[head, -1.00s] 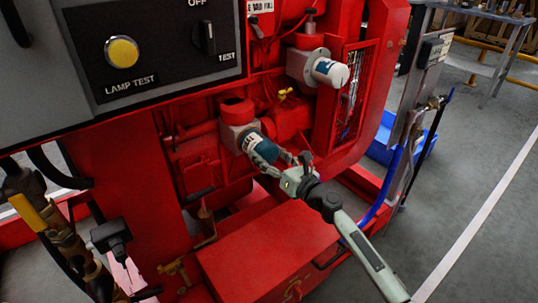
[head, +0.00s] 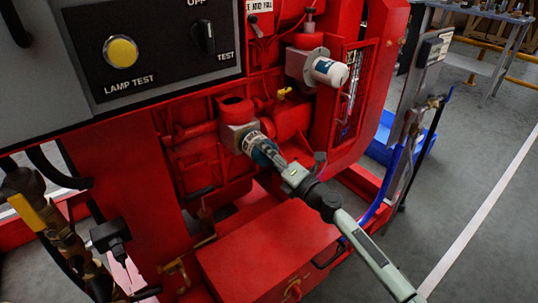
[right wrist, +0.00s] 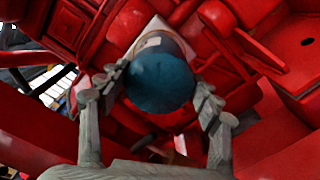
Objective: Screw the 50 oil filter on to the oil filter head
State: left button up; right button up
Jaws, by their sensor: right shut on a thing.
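The oil filter (head: 258,146), a blue and white canister, sits with its far end against the grey oil filter head (head: 233,136) on the red engine. I cannot tell how far its thread is engaged. My right gripper (head: 270,153) comes from the lower right, in line with the filter, with its fingers around it. In the right wrist view, the filter's blue end (right wrist: 160,82) lies between the two fingers of the right gripper (right wrist: 160,92), which are shut on its sides. My left gripper is not in view.
A second blue and white filter (head: 329,71) hangs on a grey flange above right. A control panel (head: 150,50) overhangs at upper left. A red box (head: 268,248) stands below my right arm. Blue bins (head: 385,150) and open floor (head: 480,150) are to the right.

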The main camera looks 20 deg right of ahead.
jog(key=m, duration=0.1)
jog(key=r+m, duration=0.1)
jog(key=m, duration=0.1)
jog(key=shift+a+m, duration=0.3)
jog(key=shift+a, duration=0.1)
jog(key=m, duration=0.5)
jog(key=o, duration=1.6)
jog(key=shift+a, duration=0.1)
jog(key=shift+o, duration=0.4)
jog(key=shift+f, duration=0.15)
jog(key=shift+d+f, duration=0.1)
jog(key=shift+d, duration=0.1)
